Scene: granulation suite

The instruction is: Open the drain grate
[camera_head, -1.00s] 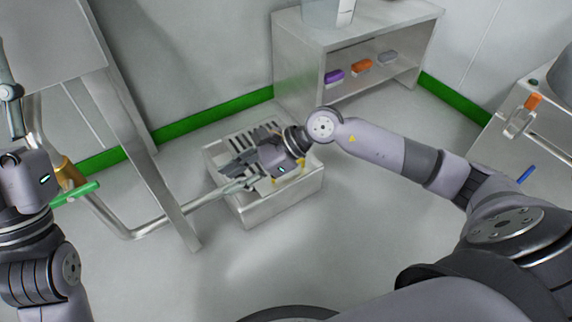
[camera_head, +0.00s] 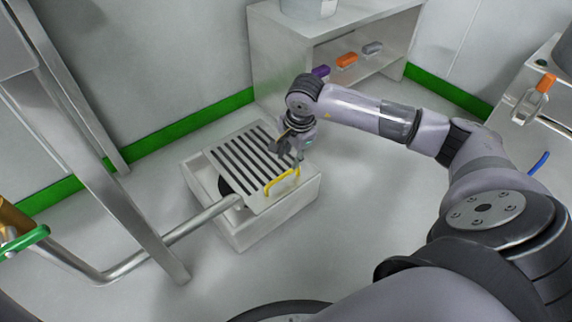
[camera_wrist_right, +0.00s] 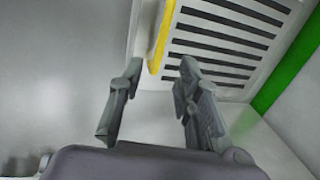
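The drain grate (camera_head: 245,160) is a pale slatted panel with a yellow handle (camera_head: 282,181) along its near right edge. It looks raised at a tilt over the white drain box (camera_head: 275,218); a dark opening shows beneath its near left edge. My right gripper (camera_head: 292,155) is over the grate's right side, just behind the handle. In the right wrist view its fingers (camera_wrist_right: 155,92) are apart with nothing between them; the yellow handle (camera_wrist_right: 160,38) lies beyond the fingertips and the grate slats (camera_wrist_right: 225,45) beyond that. My left gripper is out of view.
A metal pipe (camera_head: 190,228) runs into the box's opening from the left. A steel frame leg (camera_head: 135,225) stands left of the box. A shelf unit (camera_head: 285,75) stands behind. A green lever (camera_head: 28,241) shows at the left edge. Floor right of the box is clear.

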